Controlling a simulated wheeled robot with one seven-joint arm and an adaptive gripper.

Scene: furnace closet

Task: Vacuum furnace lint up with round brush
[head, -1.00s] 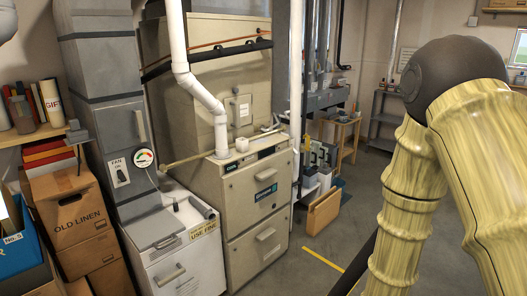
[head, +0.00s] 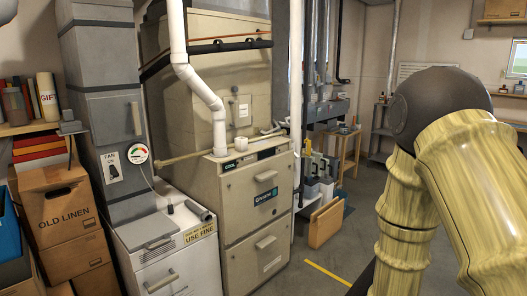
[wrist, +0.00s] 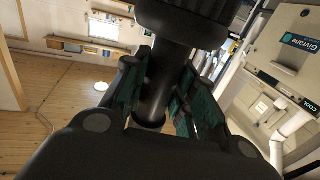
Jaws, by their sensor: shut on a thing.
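The beige furnace (head: 255,215) stands in the middle of the head view, with two handled front panels. Its labelled front also shows at the right of the wrist view (wrist: 285,60). In the wrist view, my gripper (wrist: 158,88) is shut on a dark tube (wrist: 157,75), its green-padded fingers on either side. The tube widens into a broad black end (wrist: 190,18) at the top of the picture; I cannot tell whether this is the round brush. My gripper is outside the head view. I cannot make out any lint.
A white pipe (head: 179,40) runs down to the furnace top. A white cabinet (head: 160,255) marked USE FINE stands left of it, bearing grey tube-like parts. Cardboard boxes (head: 65,220) are stacked at the left. A brown panel (head: 326,223) leans right of the furnace, beside open grey floor.

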